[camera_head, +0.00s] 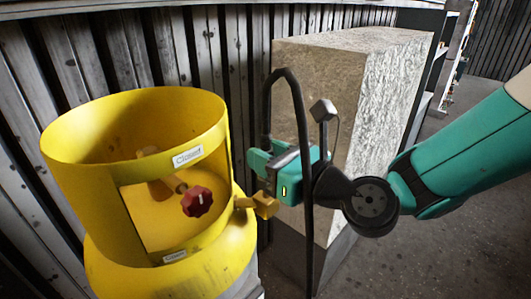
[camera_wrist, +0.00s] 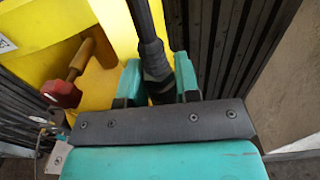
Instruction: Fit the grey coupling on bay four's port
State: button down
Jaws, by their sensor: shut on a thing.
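My gripper (camera_head: 262,160) is shut on a dark grey coupling (camera_wrist: 155,62) at the end of a black hose. The coupling sits between the teal fingers (camera_wrist: 160,88) in the wrist view; in the head view the gripper mostly hides it. The hose (camera_head: 303,150) arches up over my gripper and hangs down in front. Left of my gripper stands a yellow collar (camera_head: 75,195) with a red knob (camera_head: 196,201) and a tan valve body (camera_head: 155,180) inside. Its label (camera_head: 188,157) seems to read "Closed". I cannot make out a bay number or tell which part is the port.
A mustard-yellow fitting (camera_head: 262,205) juts from the collar's right side, close below my gripper. A large rough stone-like block (camera_head: 380,90) stands behind my gripper and wrist. A dark ribbed wall (camera_head: 130,45) runs behind the collar. Open floor (camera_head: 430,250) lies at the lower right.

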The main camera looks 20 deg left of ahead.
jog(key=shift+f+b, duration=0.8)
jog(key=shift+f, duration=0.35)
jog(key=c, duration=0.8)
grip_release()
jog(key=shift+o, duration=0.2)
jog(key=shift+d+f, duration=0.1)
jog(key=shift+d, duration=0.1)
jog(key=b+v, duration=1.5)
jog(key=v, duration=0.2)
jog(key=shift+s, duration=0.1)
